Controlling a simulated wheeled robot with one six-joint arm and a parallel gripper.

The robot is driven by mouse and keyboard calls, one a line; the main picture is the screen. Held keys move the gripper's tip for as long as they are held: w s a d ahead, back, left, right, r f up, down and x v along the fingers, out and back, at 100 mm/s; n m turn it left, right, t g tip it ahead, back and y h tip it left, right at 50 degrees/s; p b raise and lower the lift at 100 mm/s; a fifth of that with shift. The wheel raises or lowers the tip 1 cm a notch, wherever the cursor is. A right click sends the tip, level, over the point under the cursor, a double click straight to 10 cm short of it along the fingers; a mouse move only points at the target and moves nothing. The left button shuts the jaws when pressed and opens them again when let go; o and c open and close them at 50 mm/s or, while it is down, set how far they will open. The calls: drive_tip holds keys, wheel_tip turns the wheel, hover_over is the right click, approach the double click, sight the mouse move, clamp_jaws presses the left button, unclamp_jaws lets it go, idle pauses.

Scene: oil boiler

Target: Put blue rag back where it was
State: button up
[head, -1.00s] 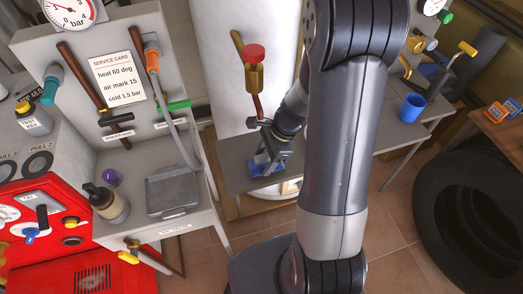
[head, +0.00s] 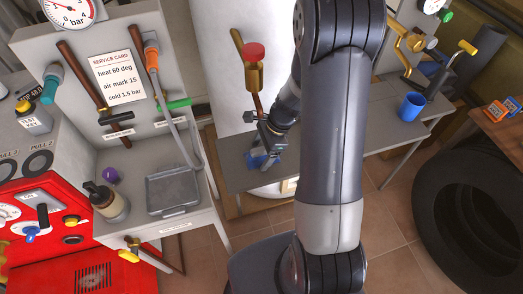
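The blue rag (head: 263,161) is a small blue patch at the tip of my gripper (head: 258,153), left of my arm and over the grey bench near the white cylinder. The gripper points down, and its fingers appear shut on the rag. The fingers partly cover the rag. I cannot tell whether the rag's underside touches the bench.
The grey bench (head: 236,179) runs behind my arm, with a blue cup (head: 412,106) on its right part. A red-capped brass valve (head: 254,68) rises just behind the gripper. A grey tray (head: 173,191) sits on the left stand. A tire (head: 470,200) lies right.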

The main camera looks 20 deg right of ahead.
drive_tip(key=shift+o, duration=0.3)
drive_tip(key=shift+d+r, duration=0.1)
drive_tip(key=shift+r, duration=0.3)
drive_tip(key=d, duration=1.2)
drive_tip(key=shift+d+r+b, duration=0.15)
drive_tip(key=shift+r+b, duration=0.2)
